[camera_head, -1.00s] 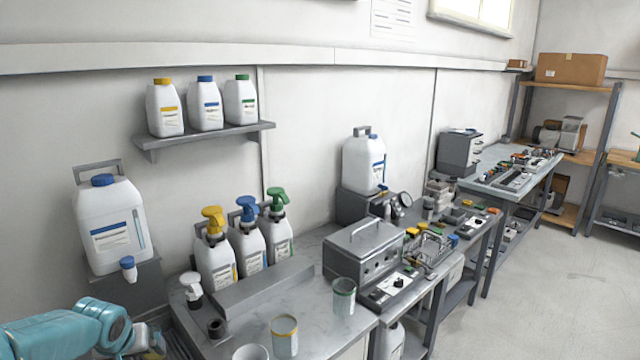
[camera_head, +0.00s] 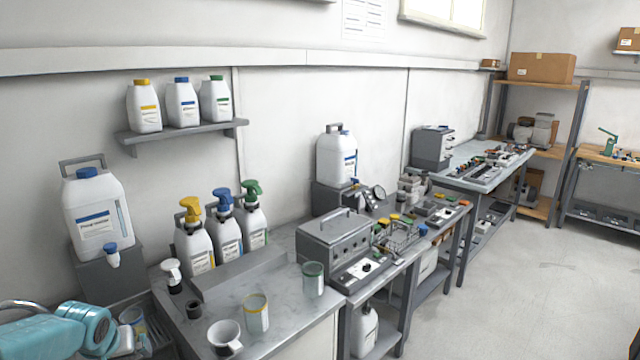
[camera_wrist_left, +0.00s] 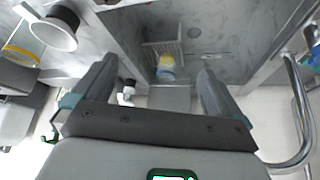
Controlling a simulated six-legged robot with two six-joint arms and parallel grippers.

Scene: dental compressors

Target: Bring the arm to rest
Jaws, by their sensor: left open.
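My left arm, in teal, comes in at the lower left of the head view, beside the bench's near left end. Its gripper (camera_wrist_left: 157,68) shows in the left wrist view with two dark fingers spread apart and nothing between them. A small white-headed bottle (camera_wrist_left: 128,90) shows close to the left finger. My right gripper is in neither view.
A white mug (camera_head: 225,338), a yellow-rimmed cup (camera_head: 256,312) and a green-rimmed cup (camera_head: 313,279) stand on the bench. Several spray bottles (camera_head: 228,235) stand behind a grey ledge. A large white canister (camera_head: 95,215) is near my arm. A curved metal pipe (camera_wrist_left: 297,115) is right of the gripper.

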